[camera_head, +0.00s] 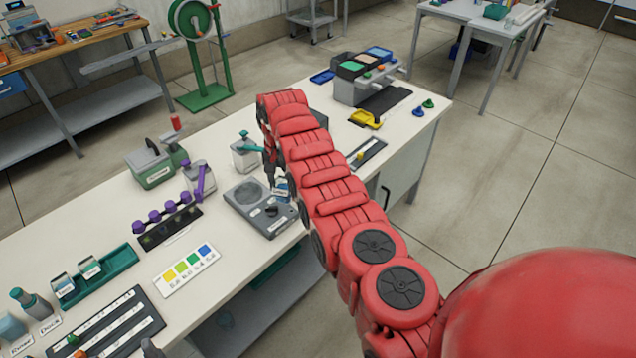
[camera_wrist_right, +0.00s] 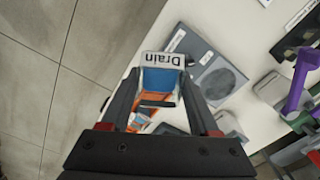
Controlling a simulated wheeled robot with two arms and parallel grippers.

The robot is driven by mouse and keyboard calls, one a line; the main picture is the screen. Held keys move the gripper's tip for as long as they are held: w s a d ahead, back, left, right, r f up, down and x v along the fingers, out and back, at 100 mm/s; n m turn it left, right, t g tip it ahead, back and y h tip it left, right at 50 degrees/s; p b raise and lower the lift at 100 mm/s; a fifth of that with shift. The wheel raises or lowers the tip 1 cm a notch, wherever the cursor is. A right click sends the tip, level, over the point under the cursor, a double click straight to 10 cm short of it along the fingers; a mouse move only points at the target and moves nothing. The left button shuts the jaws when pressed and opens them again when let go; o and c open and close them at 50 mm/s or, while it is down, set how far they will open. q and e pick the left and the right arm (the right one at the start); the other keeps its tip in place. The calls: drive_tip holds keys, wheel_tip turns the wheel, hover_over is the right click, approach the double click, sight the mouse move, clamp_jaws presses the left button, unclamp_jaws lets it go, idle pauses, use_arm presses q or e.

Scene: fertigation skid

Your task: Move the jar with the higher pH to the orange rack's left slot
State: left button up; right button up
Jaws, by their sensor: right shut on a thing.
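My right gripper (camera_wrist_right: 160,100) is shut on a jar (camera_wrist_right: 162,78) with blue contents and a white label reading "Drain". No orange rack is clear in the head view. My left gripper is not in view.
A teal rack (camera_head: 112,262) holds two labelled jars at the left. A four-colour chart (camera_head: 187,270) lies near the bench's front edge. A purple-knobbed manifold (camera_head: 163,212), a white dispenser (camera_head: 244,153) and a green-grey machine (camera_head: 150,168) stand nearby. A yellow scoop-like item (camera_head: 366,120) lies farther right.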

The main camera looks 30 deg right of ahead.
drive_tip(key=shift+d+f, duration=0.1)
drive_tip(key=shift+f, duration=0.2)
idle(0.4)
drive_tip(key=shift+s+d+f+m, duration=0.1)
drive_tip(key=shift+s+f+m, duration=0.1)
drive_tip(key=shift+s+m, duration=0.15)
drive_tip(key=shift+s, duration=0.15)
drive_tip(key=shift+w+d+f, duration=0.2)
drive_tip(key=shift+w, duration=0.2)
drive_tip(key=shift+f, duration=0.1)
drive_tip(key=shift+d+f+m, duration=0.15)
drive_tip(key=shift+m, duration=0.1)
